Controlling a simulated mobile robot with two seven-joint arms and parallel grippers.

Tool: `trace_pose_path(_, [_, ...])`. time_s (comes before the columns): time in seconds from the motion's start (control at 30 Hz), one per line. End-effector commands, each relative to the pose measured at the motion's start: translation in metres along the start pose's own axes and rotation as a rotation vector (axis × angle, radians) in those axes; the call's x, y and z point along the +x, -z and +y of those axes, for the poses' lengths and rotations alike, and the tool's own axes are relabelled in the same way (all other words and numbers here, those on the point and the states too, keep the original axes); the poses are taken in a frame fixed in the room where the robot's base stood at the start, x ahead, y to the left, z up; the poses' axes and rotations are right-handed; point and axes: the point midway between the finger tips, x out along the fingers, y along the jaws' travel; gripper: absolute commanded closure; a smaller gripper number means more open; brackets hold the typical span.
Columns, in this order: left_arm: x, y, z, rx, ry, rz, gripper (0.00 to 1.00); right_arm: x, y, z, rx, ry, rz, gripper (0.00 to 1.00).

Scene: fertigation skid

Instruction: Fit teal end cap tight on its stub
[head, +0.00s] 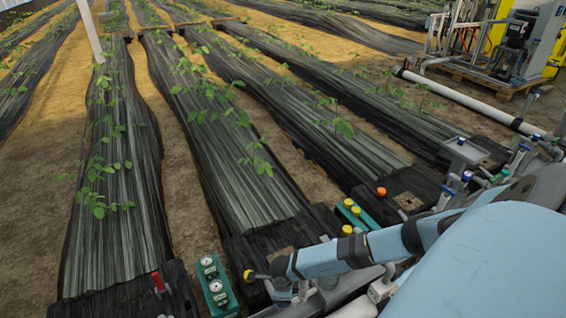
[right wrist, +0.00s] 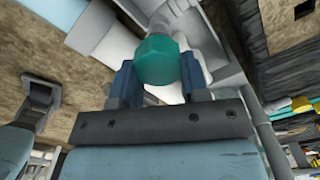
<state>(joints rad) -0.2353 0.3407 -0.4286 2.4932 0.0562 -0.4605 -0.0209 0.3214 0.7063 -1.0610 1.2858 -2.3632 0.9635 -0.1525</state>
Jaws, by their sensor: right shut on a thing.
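The teal end cap (right wrist: 158,58) is a faceted cap between the two blue fingers of my right gripper (right wrist: 160,76) in the right wrist view. The gripper is shut on it. A white pipe fitting (right wrist: 186,30) lies directly behind the cap, in line with it. The cap hides where they meet, so I cannot tell how tightly it sits. In the head view my light blue arm comes in from the right over the pipework, and the cap cannot be made out there. My left gripper is not in view.
Near the arm in the head view stand a green gauge block (head: 216,284), a red-handled valve (head: 158,282), a teal block with yellow knobs (head: 355,213), an orange cap (head: 381,191) and blue-handled valves (head: 466,176). Covered plant rows (head: 215,150) fill the background.

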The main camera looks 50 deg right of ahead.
Motion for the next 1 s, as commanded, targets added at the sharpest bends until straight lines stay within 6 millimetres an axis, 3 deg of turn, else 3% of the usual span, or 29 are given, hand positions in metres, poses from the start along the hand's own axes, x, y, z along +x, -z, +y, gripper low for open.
trace_pose_path(1.0, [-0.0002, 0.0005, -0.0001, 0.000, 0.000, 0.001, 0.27, 0.0099, -0.0002, -0.0001, -0.001, 0.000, -0.001, 0.80])
